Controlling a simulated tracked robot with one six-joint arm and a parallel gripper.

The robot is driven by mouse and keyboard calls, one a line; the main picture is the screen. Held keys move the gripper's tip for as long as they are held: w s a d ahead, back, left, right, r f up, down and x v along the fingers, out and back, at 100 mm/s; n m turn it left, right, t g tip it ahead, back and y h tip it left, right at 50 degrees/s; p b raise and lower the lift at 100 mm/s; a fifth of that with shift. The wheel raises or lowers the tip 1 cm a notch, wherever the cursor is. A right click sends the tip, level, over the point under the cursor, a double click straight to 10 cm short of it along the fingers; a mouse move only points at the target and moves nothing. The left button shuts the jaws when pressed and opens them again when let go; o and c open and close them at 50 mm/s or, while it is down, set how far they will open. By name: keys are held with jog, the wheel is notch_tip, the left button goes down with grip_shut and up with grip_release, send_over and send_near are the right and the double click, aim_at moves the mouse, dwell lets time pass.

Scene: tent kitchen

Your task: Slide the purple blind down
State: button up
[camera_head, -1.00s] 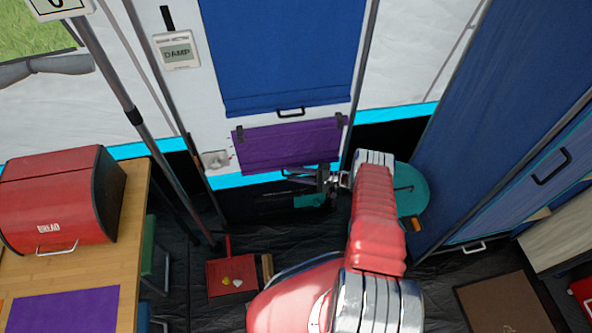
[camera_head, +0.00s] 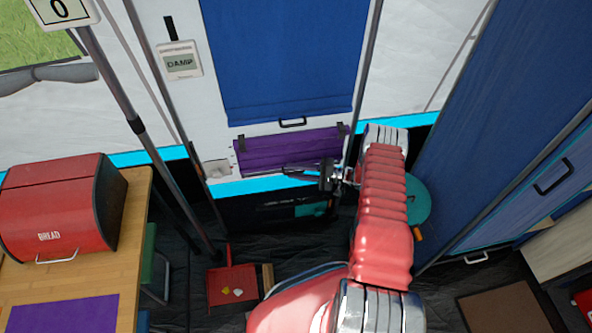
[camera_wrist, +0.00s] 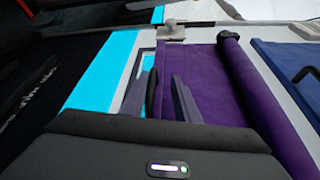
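The purple blind (camera_head: 285,148) is a short band on the white tent wall, just above the cyan strip. In the wrist view, turned sideways, its flat cloth (camera_wrist: 208,85) and thick roll (camera_wrist: 262,105) show. A black handle (camera_wrist: 152,92) sits at the blind's lower edge. My gripper (camera_head: 300,171) is at that lower edge. In the wrist view, my gripper's fingers (camera_wrist: 160,97) are apart, one on each side of the handle. I cannot tell whether either finger touches it. The near part of the handle is hidden by my gripper body.
A blue blind (camera_head: 285,60) with its own handle hangs above. A blue panel (camera_head: 490,130) stands right. A red bread box (camera_head: 60,205) is on the wooden table at left. A metal pole, a red dustpan (camera_head: 232,285) and a teal round stool (camera_head: 418,200) stand nearby.

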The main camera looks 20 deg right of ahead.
jog(key=shift+r, duration=0.45)
jog(key=shift+d, duration=0.1)
jog(key=v, duration=1.5)
jog(key=shift+s+d, duration=0.25)
jog(key=shift+d, duration=0.05)
dwell(1.6)
jog(key=shift+r, duration=0.15)
